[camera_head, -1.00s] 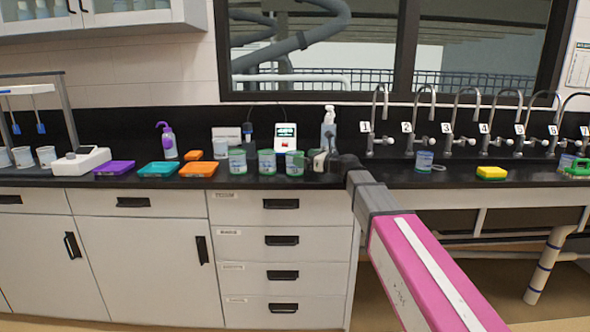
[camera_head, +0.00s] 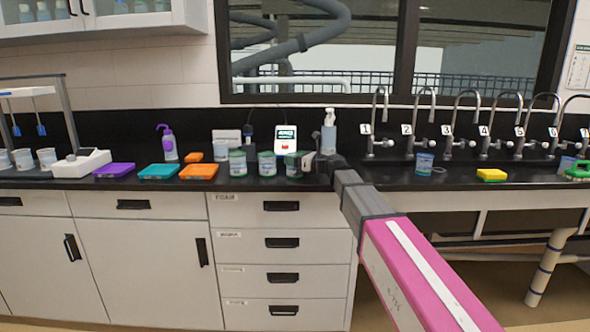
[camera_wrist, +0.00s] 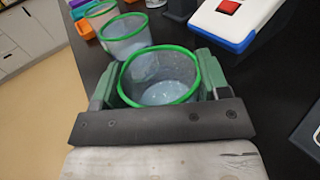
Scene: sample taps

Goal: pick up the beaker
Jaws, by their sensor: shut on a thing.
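A clear beaker (camera_wrist: 160,82) with a green rim stands between the fingers of my gripper (camera_wrist: 158,85) in the wrist view. The fingers are shut on it, one on each side. In the head view my gripper (camera_head: 306,162) is at the right end of a row of beakers on the black counter, and it partly hides the held beaker (camera_head: 292,163). Whether the beaker's base touches the counter cannot be told.
Two more green-rimmed beakers (camera_head: 267,163) (camera_head: 238,163) stand left of the held one. A white device with a red button (camera_wrist: 230,14) is behind. A spray bottle (camera_head: 328,132) stands close behind my gripper. Orange (camera_head: 198,171) and teal (camera_head: 158,171) trays lie left.

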